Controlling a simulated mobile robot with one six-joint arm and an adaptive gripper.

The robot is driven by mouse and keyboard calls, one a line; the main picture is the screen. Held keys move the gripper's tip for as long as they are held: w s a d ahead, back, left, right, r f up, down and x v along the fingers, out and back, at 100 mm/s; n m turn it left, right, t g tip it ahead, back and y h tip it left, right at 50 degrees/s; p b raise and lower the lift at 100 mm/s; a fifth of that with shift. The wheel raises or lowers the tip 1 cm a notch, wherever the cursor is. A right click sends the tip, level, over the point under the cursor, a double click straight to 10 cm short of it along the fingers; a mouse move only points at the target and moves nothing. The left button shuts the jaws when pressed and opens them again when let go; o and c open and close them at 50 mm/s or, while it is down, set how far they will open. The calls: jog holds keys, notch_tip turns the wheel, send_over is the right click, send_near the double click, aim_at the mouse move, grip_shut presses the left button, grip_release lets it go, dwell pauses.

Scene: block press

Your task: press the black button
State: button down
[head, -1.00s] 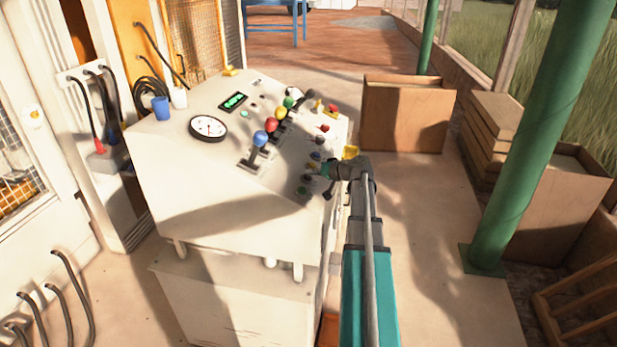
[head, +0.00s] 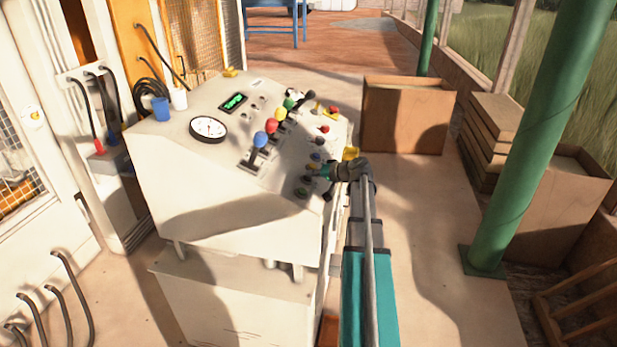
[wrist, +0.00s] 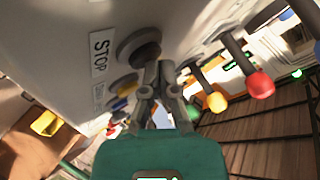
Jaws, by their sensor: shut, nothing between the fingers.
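A black button (wrist: 140,46) in a dark round collar sits on the pale panel face beside a STOP label (wrist: 102,50) in the wrist view. My gripper (wrist: 160,72) is shut and empty, with its fingertips close to the lower right edge of the button. I cannot tell whether they touch it. In the head view my gripper (head: 313,175) is at the column of buttons on the right of the console, small and partly covering that area.
The white console (head: 190,190) carries levers with blue, red, yellow and green knobs, a round gauge (head: 208,128) and a green display (head: 233,102). Other coloured buttons lie close to my gripper. A wooden crate (head: 405,118) stands behind, and a green post (head: 535,150) stands right.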

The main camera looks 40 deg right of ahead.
jog(key=shift+s+d+r+p, duration=0.1)
jog(key=shift+s+r+p, duration=0.05)
jog(key=shift+r+p, duration=0.2)
jog(key=shift+s+d+r+p, duration=0.1)
jog(key=shift+r+p, duration=0.15)
jog(key=shift+r, duration=0.15)
jog(key=r+p, duration=0.1)
jog(key=s+d+r+p, duration=0.1)
jog(key=r+p, duration=0.1)
jog(key=s+r+p, duration=0.1)
jog(key=r+p, duration=0.1)
jog(key=shift+d+r, duration=0.2)
jog(key=shift+d, duration=0.1)
dwell(0.4)
dwell(0.9)
